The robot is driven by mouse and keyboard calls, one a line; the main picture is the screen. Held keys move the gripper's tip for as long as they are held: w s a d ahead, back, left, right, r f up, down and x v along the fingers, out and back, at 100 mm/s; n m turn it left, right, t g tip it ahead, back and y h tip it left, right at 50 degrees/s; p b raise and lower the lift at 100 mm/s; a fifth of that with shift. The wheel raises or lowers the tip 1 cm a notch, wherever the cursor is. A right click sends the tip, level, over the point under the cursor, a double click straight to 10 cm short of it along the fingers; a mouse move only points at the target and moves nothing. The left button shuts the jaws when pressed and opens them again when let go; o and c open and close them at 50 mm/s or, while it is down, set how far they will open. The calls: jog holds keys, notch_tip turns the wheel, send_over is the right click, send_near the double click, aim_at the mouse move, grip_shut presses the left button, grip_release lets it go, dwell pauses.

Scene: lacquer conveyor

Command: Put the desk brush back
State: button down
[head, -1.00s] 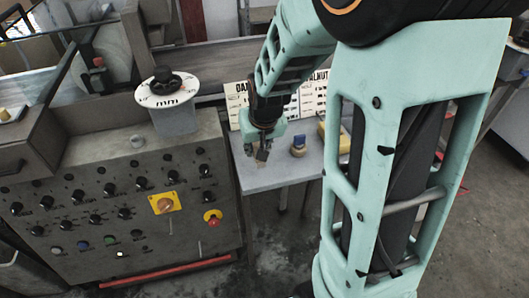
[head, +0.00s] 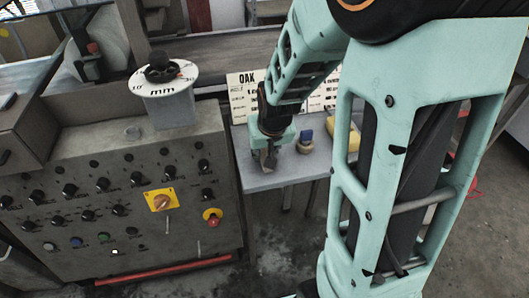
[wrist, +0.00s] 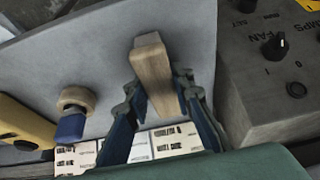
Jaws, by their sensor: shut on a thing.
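The desk brush, a pale wooden block (wrist: 152,65), is between the fingers of my gripper (wrist: 157,84) in the wrist view. My gripper is shut on it. In the head view, my gripper (head: 269,152) is over the left part of the grey side table (head: 275,181), with the brush (head: 268,161) pointing down. I cannot tell whether the brush touches the table. Its lower end and any bristles are not clear.
A round wooden piece with a blue part (head: 305,144) stands to the right of my gripper, also in the wrist view (wrist: 74,110). A yellow object (head: 345,137) lies beyond it. Label cards (head: 245,88) stand behind. The control panel (head: 120,190) is close on the left.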

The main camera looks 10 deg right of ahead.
jog(key=shift+f, duration=0.1)
jog(key=shift+f, duration=0.15)
jog(key=c, duration=1.7)
grip_release()
jog(key=shift+r, duration=0.2)
jog(key=shift+r+p, duration=0.3)
jog(key=shift+r, duration=0.1)
jog(key=p+v, duration=0.8)
jog(key=v, duration=0.3)
jog(key=shift+s+r, duration=0.15)
jog(key=shift+r, duration=0.05)
